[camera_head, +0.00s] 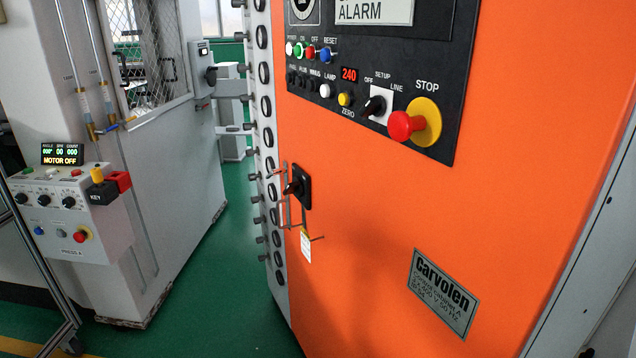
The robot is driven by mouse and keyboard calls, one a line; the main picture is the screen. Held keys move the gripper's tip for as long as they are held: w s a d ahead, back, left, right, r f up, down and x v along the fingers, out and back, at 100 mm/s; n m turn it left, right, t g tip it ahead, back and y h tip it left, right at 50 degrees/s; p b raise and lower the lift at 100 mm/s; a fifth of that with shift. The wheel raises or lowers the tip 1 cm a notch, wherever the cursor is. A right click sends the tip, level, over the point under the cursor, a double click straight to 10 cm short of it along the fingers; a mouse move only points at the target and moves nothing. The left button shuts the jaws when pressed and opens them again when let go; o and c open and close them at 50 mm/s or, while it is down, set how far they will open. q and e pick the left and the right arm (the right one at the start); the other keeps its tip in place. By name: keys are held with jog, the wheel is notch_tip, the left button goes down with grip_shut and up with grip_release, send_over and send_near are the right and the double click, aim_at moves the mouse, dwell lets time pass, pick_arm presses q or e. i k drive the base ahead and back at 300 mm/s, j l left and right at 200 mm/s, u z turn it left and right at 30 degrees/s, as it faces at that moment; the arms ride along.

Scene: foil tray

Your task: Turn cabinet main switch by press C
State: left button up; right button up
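A black rotary switch (298,187) sits on the front of the orange cabinet (380,260), near its left edge. Thin metal loops hang beside and below the switch, with a small pale tag (305,245) under it. Another dark rotary switch (206,66) is on a grey box at the upper left, by the mesh guard. No lettering reading press C is visible, so I cannot tell which switch belongs to it. Neither of my grippers is in view.
A control panel (360,125) above has a red stop button (405,125) and small knobs. At left, the press A box (70,215) reads MOTOR OFF. A column of dark round fittings (266,104) lines the cabinet's left side. Green floor (220,290) is clear between the machines.

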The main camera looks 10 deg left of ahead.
aim_at(295, 186)
jog(key=i+j+z, duration=0.2)
jog(key=j, duration=0.6)
jog(key=j+z, duration=0.15)
jog(key=j, duration=0.6)
jog(key=i+j+z, duration=0.2)
jog(key=j, duration=0.65)
jog(key=k+l, duration=0.05)
jog(key=k, duration=0.05)
